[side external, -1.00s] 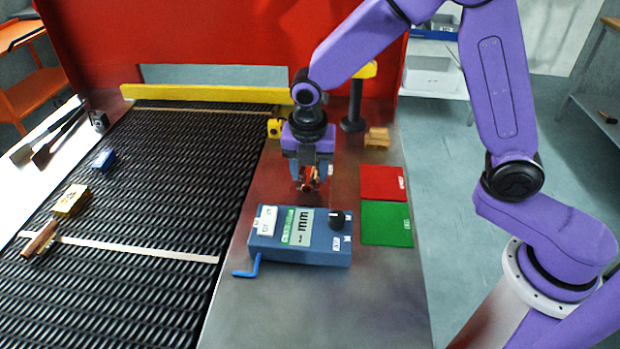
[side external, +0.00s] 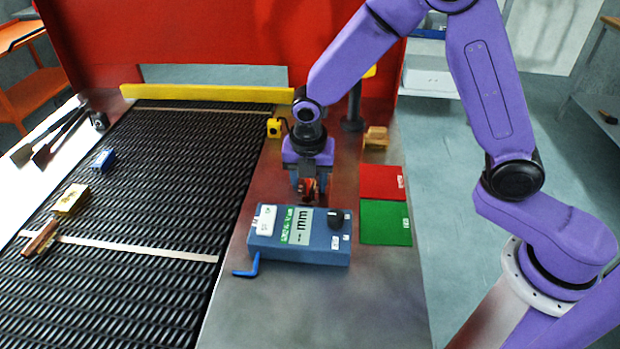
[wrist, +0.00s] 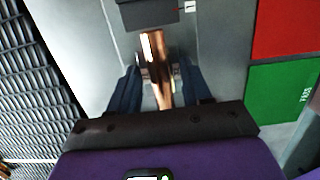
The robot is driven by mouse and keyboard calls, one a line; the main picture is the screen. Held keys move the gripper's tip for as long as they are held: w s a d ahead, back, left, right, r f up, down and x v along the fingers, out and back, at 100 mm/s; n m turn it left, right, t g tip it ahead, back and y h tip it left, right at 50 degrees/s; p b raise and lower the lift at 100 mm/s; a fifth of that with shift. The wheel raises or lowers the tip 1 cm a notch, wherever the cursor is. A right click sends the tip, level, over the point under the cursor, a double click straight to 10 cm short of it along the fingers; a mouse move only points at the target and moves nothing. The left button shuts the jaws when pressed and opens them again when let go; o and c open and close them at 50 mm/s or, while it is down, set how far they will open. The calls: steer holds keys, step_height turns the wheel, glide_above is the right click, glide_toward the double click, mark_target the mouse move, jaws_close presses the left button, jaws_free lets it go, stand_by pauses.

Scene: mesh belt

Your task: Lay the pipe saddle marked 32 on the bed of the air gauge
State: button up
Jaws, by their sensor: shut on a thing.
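My gripper (side external: 308,194) is shut on a copper-coloured curved piece, likely the pipe saddle (wrist: 152,48), which shows between the two dark fingers in the wrist view. No number can be read on it. In the side view the gripper hangs just behind a blue instrument box (side external: 300,256) with an "mm" display, a black knob and a white labelled block (side external: 265,219) on its left end. I take this for the air gauge. Its bed cannot be told for sure. A dark block with a small white label (wrist: 148,14) lies ahead of the fingers in the wrist view.
A red mat (side external: 381,181) and a green mat (side external: 386,222) lie to the right. A blue hex key (side external: 247,267) lies before the gauge. The front steel is clear.

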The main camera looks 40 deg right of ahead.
mark_target(309, 187)
steer(key=o, duration=1.2)
steer(key=shift+s+d+f, duration=0.1)
steer(key=shift+d+f, duration=0.05)
steer(key=shift+f, duration=0.45)
steer(key=shift+r, duration=0.4)
step_height(309, 187, up, 12)
steer(key=s+a+r, duration=0.1)
steer(key=a, duration=0.1)
steer(key=s+d+m, duration=0.4)
steer(key=s, duration=0.4)
steer(key=s+d+f+m+y, duration=0.1)
steer(key=s+d+m, duration=0.4)
steer(key=s, duration=0.4)
steer(key=s+d+f+m+g, duration=0.1)
steer(key=s+d+m, duration=0.3)
steer(key=s, duration=0.5)
steer(key=shift+d+f+m+y, duration=0.15)
steer(key=shift+d+m+y, duration=0.15)
steer(key=shift+m, duration=0.4)
